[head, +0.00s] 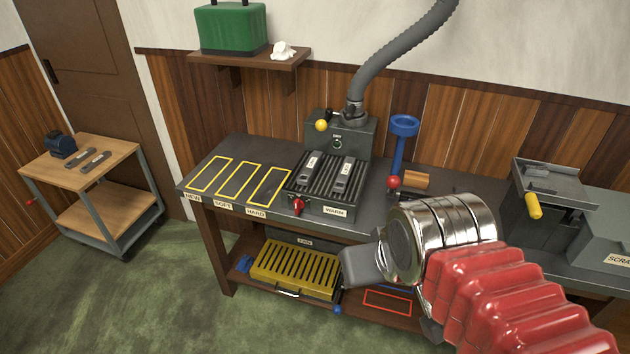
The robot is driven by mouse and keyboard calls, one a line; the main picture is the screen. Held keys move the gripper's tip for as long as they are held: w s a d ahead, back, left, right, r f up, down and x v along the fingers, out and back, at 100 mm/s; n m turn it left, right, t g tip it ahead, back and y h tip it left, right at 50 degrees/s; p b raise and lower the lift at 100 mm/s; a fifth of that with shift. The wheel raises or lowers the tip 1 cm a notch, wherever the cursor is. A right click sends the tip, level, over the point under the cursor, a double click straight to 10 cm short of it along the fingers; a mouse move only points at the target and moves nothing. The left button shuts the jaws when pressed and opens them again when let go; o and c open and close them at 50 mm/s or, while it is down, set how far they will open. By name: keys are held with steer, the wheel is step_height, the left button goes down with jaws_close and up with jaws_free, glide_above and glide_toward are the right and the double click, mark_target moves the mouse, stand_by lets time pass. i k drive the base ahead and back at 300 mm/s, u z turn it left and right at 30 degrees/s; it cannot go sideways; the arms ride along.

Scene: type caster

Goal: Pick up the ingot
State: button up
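Two grey bars that look like ingots, each with a pale label, lie on the black ribbed rack marked WARM (325,205): a left bar (309,170) and a right bar (341,182). Two more dark grey bars, a left one (79,159) and a right one (96,161), lie on the wooden cart at the left. I cannot tell which one the task means. My gripper (362,267) is at the lower middle, in front of the bench and apart from all the bars. Only a grey finger part shows; its opening is hidden.
A yellow slatted tray (293,268) sits on the shelf below. The wooden cart (118,152) stands left. Green floor (150,300) is clear in front.

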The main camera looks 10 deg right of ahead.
mark_target(304, 178)
steer(key=k, duration=0.75)
steer(key=u, duration=0.4)
steer(key=i, duration=0.55)
steer(key=u, duration=0.55)
steer(key=i, duration=1.65)
steer(key=z, duration=0.75)
